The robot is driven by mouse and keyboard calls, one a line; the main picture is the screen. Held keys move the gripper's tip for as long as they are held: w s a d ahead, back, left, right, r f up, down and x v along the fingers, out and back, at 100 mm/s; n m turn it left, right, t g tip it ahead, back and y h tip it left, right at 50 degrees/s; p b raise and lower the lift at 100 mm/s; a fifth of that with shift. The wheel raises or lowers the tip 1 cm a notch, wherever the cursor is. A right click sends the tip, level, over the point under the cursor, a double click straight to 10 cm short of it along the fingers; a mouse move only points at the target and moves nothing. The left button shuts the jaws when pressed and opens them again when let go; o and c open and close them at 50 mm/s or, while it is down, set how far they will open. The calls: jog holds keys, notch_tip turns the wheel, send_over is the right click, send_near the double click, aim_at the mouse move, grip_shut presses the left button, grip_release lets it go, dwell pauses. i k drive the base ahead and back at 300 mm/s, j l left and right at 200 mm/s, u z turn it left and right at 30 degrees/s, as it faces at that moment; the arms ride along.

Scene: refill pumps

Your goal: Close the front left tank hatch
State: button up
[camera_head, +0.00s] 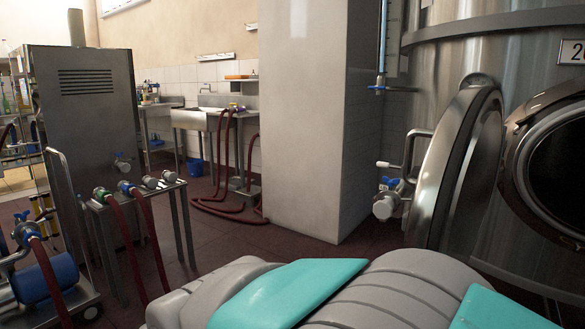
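A large steel tank (465,58) stands at the right of the view and is cut off by the right edge. Its round hatch door (462,170) stands open, swung out to the left of the opening and seen nearly edge-on. The dark round opening (560,165) shows at the right edge, with its rim partly cut off. A bent metal handle (411,150) shows beside the left side of the door. I cannot tell whether this is the front left tank. My gripper is not in view; grey and teal parts of my own body fill the bottom foreground.
A valve with a blue lever (385,204) sits low, left of the door. A white pillar (303,120) stands mid-view. A small steel table (140,190) with hose fittings and a cart with a blue pump (40,281) are at left. Red hoses (215,205) lie on open floor behind.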

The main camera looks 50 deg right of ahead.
aim_at(455, 185)
jog(key=i+l+z, duration=0.1)
jog(key=z, duration=0.35)
jog(key=i+z, duration=0.3)
jog(key=z, duration=0.15)
jog(key=i+z, duration=0.2)
jog(key=z, duration=0.25)
jog(key=i+j+z, duration=0.1)
jog(key=z, duration=0.35)
jog(key=i+j+z, duration=0.2)
jog(key=z, duration=1.75)
jog(key=k+j, duration=0.1)
